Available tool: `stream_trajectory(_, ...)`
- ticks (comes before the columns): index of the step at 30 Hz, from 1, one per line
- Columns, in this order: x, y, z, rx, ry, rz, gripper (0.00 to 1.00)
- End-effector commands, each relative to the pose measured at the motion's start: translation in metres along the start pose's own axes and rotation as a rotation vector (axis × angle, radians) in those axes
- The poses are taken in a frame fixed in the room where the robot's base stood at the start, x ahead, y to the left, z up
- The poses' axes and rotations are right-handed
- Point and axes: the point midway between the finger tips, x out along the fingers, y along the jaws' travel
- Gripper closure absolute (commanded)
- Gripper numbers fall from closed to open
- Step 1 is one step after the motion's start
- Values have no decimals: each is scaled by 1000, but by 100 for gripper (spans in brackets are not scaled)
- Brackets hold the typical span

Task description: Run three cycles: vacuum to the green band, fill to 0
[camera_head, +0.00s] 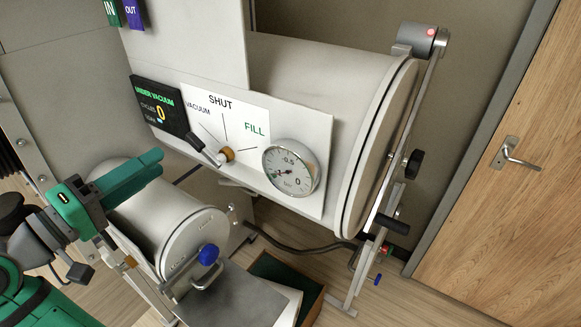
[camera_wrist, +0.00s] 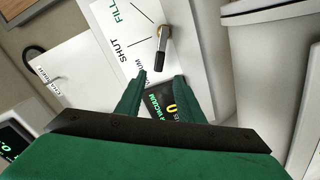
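The valve lever (camera_head: 205,150) sits on a brass hub on the white panel marked VACUUM, SHUT and FILL. Its black grip leans to the VACUUM side; it also shows in the wrist view (camera_wrist: 160,60). The round gauge (camera_head: 290,168) has its needle toward the lower left, away from 0; exactly where it lies against the green band is too small to tell. The black display (camera_head: 160,107) reads UNDER VACUUM and cycles 0. My gripper (camera_head: 156,163) is left of the lever, apart from it. In the wrist view my gripper (camera_wrist: 161,78) has spread, empty fingers, with the lever beyond their tips.
A large pale cylinder (camera_head: 320,75) with a round door stands behind the panel. A smaller cylinder (camera_head: 165,225) with a blue knob (camera_head: 208,254) lies below my gripper. A grey shelf (camera_head: 235,297) is in front. A wooden door (camera_head: 500,190) is at right.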

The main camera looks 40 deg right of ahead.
Motion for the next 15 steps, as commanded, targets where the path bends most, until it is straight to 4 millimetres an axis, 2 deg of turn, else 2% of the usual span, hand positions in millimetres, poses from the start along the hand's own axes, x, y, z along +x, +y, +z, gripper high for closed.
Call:
stream_trajectory(8,0,0,0,1,1,-1,66)
stream_trajectory(15,0,1,8,16,2,0,66)
